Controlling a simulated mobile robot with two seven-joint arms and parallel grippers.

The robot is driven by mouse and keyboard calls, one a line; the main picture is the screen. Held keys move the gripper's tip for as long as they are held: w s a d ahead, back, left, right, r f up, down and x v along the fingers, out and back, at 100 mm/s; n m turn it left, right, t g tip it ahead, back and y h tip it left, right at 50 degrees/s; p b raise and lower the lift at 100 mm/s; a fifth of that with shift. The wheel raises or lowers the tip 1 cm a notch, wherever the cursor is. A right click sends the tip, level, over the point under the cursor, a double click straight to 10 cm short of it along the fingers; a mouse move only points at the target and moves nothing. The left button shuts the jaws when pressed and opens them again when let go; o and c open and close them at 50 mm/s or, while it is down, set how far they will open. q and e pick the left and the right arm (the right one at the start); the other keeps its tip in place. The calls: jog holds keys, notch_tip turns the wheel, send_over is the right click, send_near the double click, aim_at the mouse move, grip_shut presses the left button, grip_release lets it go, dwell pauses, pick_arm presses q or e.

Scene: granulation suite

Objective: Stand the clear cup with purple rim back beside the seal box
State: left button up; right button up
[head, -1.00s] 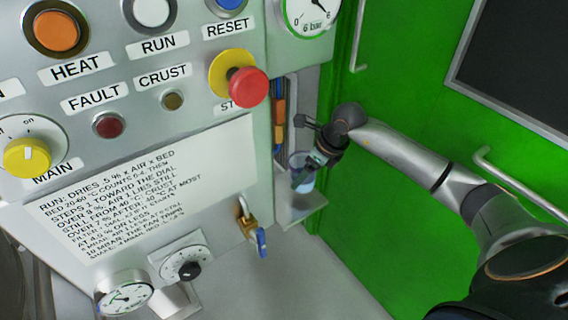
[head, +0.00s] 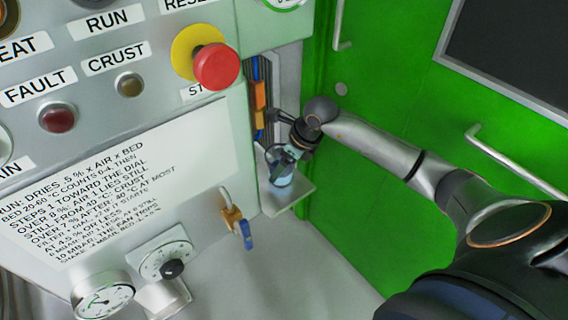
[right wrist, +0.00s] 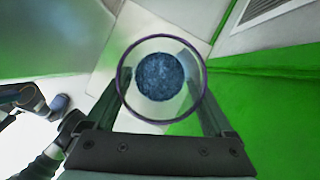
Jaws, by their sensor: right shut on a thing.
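The clear cup (right wrist: 161,120) has a thin purple rim and dark blue grainy contents, seen from above in the right wrist view. In the head view the cup (head: 282,176) is small and partly covered by my gripper. My right gripper (right wrist: 160,95) is shut on it, one finger on each side. The cup is at the small grey shelf (head: 293,196) beside the panel; I cannot tell whether its base touches the shelf. I cannot clearly make out the seal box. My left gripper is not in view.
A control panel with a red stop button (head: 216,66) stands left of the arm. A blue-handled valve (head: 246,234) sticks out below left of the shelf. Orange parts (head: 258,95) sit in the narrow recess behind. A green door with a handle (head: 510,160) is on the right.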

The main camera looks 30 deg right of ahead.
jog(key=shift+f, duration=0.1)
jog(key=o, duration=1.2)
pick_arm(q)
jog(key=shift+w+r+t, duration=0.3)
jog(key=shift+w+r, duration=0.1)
pick_arm(e)
jog(key=shift+o, duration=0.5)
jog(key=shift+r, duration=0.2)
pick_arm(q)
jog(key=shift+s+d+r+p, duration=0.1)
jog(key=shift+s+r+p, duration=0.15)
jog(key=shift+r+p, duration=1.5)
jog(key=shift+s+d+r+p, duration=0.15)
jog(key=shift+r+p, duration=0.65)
jog(key=shift+p, duration=1.75)
pick_arm(e)
jog(key=v, duration=1.1)
jog(key=shift+s+r, duration=0.25)
jog(key=shift+r, duration=0.05)
